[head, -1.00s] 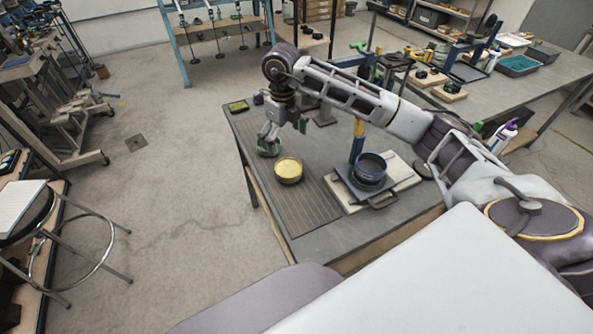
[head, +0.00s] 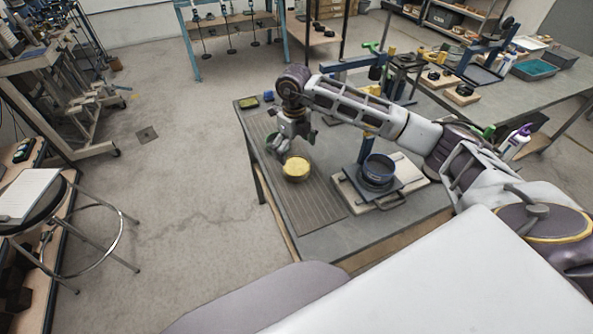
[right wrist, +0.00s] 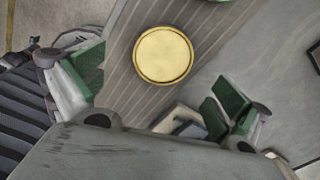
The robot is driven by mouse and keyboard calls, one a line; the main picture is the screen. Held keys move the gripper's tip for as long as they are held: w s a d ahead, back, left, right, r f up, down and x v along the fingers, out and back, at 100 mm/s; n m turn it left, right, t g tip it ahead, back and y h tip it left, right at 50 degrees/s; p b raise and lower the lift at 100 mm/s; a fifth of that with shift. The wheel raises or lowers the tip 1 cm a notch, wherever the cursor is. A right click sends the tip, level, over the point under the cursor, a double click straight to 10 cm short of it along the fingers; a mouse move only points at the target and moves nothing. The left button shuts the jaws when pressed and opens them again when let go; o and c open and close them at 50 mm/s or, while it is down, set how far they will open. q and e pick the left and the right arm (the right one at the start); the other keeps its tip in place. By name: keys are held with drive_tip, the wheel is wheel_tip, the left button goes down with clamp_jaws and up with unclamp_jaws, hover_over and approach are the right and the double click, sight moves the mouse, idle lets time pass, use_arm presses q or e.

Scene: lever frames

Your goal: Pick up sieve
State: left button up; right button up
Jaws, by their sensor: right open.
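A round brass-rimmed piece with a pale yellow face, which looks like the sieve (head: 296,170), rests on the ribbed mat at the table's left side. It also shows in the right wrist view as a yellow disc (right wrist: 163,55), its rim whole. My right gripper (head: 290,146) is above and just behind it, pointing down. In the right wrist view the green-padded fingers of the right gripper (right wrist: 158,92) are wide apart and empty, with the disc beyond their tips and not touched. My left gripper is not in view.
A green round item (head: 270,141) is close behind the sieve, partly hidden by my gripper. The ribbed mat (head: 316,207) is clear in front. A post fixture (head: 367,146) rises behind the pot.

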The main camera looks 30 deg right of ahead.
sight(297, 171)
drive_tip(key=shift+f, duration=1.6)
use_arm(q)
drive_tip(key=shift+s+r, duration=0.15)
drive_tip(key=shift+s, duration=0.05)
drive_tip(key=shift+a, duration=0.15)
use_arm(e)
drive_tip(key=shift+f, duration=0.15)
drive_tip(key=shift+d+f+p, duration=0.1)
drive_tip(key=shift+f+p, duration=0.25)
drive_tip(key=shift+f, duration=0.15)
drive_tip(key=f, duration=0.2)
drive_tip(key=shift+d+f+p, duration=0.2)
drive_tip(key=shift+f+p, duration=0.15)
drive_tip(key=shift+f, duration=0.65)
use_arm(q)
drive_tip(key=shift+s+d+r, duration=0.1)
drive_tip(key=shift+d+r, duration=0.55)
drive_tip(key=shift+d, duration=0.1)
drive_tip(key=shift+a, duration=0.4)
